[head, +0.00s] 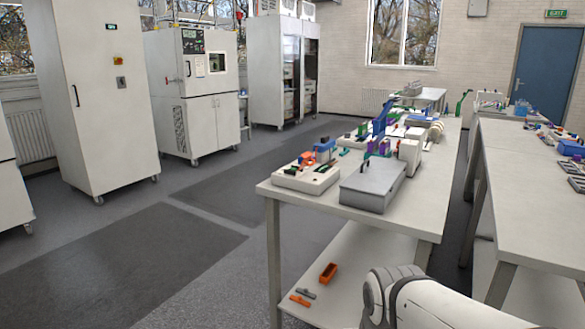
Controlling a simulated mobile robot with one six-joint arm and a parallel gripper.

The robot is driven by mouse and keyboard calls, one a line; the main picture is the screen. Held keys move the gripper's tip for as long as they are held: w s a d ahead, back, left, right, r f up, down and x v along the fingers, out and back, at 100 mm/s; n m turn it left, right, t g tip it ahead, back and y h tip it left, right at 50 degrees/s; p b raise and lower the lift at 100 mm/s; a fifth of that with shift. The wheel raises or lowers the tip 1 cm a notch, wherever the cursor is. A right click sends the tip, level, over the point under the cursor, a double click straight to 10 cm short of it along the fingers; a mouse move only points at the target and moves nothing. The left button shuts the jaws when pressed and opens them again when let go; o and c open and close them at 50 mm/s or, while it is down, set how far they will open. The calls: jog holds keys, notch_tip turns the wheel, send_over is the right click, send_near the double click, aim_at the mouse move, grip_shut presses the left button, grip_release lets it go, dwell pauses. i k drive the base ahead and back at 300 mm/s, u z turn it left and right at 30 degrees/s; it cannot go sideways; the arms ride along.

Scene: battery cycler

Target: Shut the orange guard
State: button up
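Small orange parts (307,157) show on top of a light grey device (306,180) at the near left corner of the table. One orange part beside a blue block (325,151) stands up from the device. They are too small for me to tell which is the guard, or whether it is open or shut. My gripper is not in view. Only a white link of my arm shows at the bottom right, apart from the device.
A grey box (372,186) stands right of the device on the table (430,200). An orange bin (328,272) and orange pieces (300,300) lie on the lower shelf. A second table (530,170) stands at the right. The floor (140,255) at left is clear.

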aim_at(306, 156)
jog(key=i, duration=1.5)
jog(key=u, duration=0.05)
